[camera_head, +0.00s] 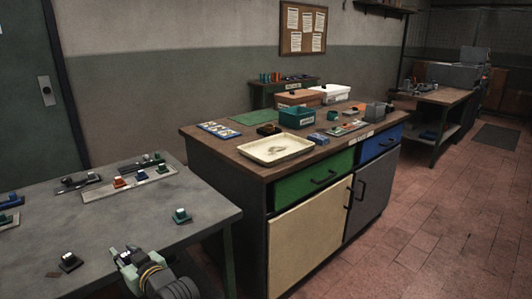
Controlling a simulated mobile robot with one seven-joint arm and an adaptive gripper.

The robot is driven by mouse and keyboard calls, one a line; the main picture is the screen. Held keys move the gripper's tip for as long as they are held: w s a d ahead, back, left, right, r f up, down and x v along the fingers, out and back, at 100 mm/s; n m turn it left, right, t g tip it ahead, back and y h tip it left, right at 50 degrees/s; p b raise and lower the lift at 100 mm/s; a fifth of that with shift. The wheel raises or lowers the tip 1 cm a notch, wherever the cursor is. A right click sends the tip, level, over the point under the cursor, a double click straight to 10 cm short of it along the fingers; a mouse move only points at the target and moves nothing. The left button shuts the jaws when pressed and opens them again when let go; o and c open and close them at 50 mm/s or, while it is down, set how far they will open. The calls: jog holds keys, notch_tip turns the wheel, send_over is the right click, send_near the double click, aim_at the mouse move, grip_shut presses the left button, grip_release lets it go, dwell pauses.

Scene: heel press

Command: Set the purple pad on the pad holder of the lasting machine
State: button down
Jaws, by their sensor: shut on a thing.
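My gripper (122,256) is low in the view, at the front edge of the grey table (215,200). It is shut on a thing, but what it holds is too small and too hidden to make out. I cannot pick out a purple pad anywhere. A grey machine (455,76) stands at the far back right; I cannot tell whether it is the lasting machine, and no pad holder can be made out.
Small blocks with coloured tops stand on the grey table, including a teal one (181,215) and a dark one (69,261) near my gripper. A wooden-topped cabinet (238,165) to the right carries a cream tray (262,151) and a teal bin (297,116). The tiled floor (440,215) at right is clear.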

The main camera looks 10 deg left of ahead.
jog(key=w+d+f+m+t+h+b, duration=0.25)
jog(key=w+d+f, duration=0.35)
jog(key=d+f, duration=0.45)
jog(key=w+d+f+m+t+h+b, duration=0.1)
jog(key=w+d+f+m+t+h, duration=0.4)
jog(key=d+f, duration=0.5)
jog(key=s+d+f+m+h+b, duration=0.1)
jog(key=d+f+m+h, duration=0.1)
jog(key=d+f, duration=0.8)
jog(key=s+d+f+m+h+b, duration=0.1)
jog(key=d+f+h, duration=0.3)
jog(key=d+f, duration=0.7)
jog(key=shift+s+d+m+b, duration=0.35)
jog(key=shift+s+d+m, duration=0.25)
jog(key=shift+s, duration=0.2)
jog(key=shift+a+r+t, duration=0.1)
jog(key=shift+t, duration=0.15)
